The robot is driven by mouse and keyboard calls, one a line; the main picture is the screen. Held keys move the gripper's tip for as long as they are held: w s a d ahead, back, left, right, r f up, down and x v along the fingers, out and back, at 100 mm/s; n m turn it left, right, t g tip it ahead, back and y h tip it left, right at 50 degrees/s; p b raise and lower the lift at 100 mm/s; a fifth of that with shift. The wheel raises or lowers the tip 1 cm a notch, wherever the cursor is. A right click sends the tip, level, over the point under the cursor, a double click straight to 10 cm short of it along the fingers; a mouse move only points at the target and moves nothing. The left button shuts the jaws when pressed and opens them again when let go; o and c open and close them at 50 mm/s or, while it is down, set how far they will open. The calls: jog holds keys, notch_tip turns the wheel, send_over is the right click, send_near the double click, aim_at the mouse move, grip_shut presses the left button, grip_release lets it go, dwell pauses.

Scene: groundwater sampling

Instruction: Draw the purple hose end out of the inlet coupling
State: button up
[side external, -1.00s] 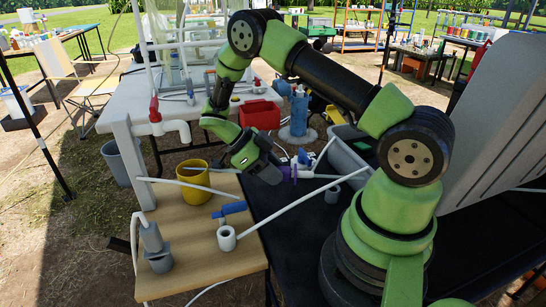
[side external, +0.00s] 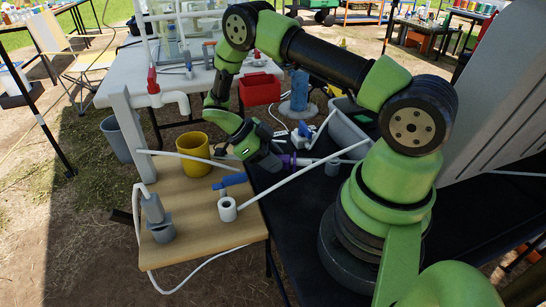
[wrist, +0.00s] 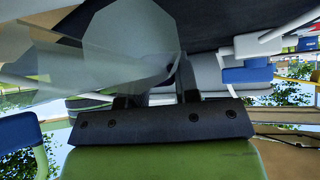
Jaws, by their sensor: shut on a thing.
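The purple hose end (side external: 289,161) shows in the side view at the right of my gripper (side external: 273,162), above the dark bench. My gripper is shut on it, and the jaws hide part of it. A pale hose (side external: 325,160) runs right from the purple part. In the wrist view my gripper (wrist: 157,92) shows two dark fingers with a blurred grey shape between them; I see no purple there. I cannot single out the inlet coupling. A white fitting with a blue part (side external: 303,133) lies just behind the purple end.
A grey tray (side external: 348,130) and small grey cup (side external: 333,167) are right of my gripper.

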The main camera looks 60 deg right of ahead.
jog(key=shift+f, duration=0.9)
